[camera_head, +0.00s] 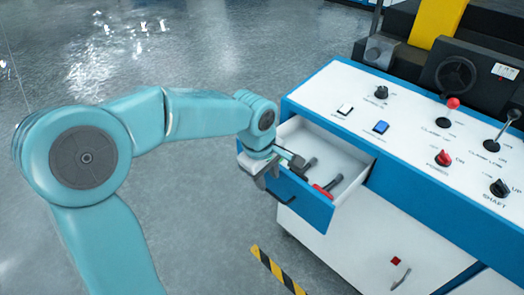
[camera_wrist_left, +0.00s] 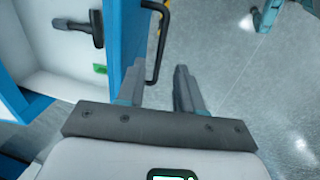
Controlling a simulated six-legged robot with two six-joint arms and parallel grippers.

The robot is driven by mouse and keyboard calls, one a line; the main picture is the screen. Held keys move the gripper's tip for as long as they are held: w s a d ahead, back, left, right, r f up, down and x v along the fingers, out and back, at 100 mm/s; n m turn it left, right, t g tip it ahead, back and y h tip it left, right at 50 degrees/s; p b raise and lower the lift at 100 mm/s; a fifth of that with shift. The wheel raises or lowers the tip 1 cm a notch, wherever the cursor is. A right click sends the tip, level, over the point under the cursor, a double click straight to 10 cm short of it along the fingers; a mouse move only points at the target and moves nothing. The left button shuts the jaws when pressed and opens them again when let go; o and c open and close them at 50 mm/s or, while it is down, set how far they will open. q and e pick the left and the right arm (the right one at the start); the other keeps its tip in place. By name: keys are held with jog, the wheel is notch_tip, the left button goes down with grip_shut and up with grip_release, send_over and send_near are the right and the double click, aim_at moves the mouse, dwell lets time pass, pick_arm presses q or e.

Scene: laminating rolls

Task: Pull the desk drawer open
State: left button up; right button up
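The desk drawer (camera_head: 308,206) stands pulled out from the white and blue desk, its inside showing. Its blue front also shows in the left wrist view (camera_wrist_left: 126,35). A black bar handle (camera_head: 286,200) is on the front; it shows larger in the left wrist view (camera_wrist_left: 161,45). My left gripper (camera_head: 277,166) is at the left end of the drawer front. In the left wrist view its fingers (camera_wrist_left: 160,90) are apart, with the handle's near end between or just beyond them. I cannot tell whether they touch it. My right gripper is not in view.
A red-handled tool (camera_head: 327,190) and a dark tool (camera_wrist_left: 80,30) lie in the drawer. The desk top carries switches, a red-knobbed lever (camera_head: 452,104) and knobs. Black and yellow tape (camera_head: 275,270) marks the floor. The floor left of the desk is clear.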

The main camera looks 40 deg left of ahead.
pick_arm(q)
notch_tip(320, 180, up, 11)
jog(key=s+p, duration=0.1)
jog(key=s, duration=0.1)
jog(key=shift+a+r, duration=0.1)
jog(key=shift+a, duration=0.05)
dwell(0.3)
jog(key=s+d+f+m+g+h+p, duration=0.1)
jog(key=s+d+f+g, duration=0.2)
jog(key=f, duration=0.8)
jog(key=s+d+f+m+g+h+p, duration=0.1)
jog(key=d+f+m+g+p, duration=0.3)
jog(key=f, duration=0.7)
jog(key=s+d+f+m+h+b, duration=0.15)
jog(key=s+d+f+m, duration=0.25)
jog(key=s+d+f, duration=0.9)
jog(key=w+f+m+t, duration=0.1)
jog(key=m, duration=0.1)
jog(key=w+m+t, duration=0.2)
jog(key=w+f+m+t, duration=0.1)
jog(key=w+m+t, duration=0.1)
jog(key=shift+a+f, duration=0.35)
jog(key=shift+a, duration=0.05)
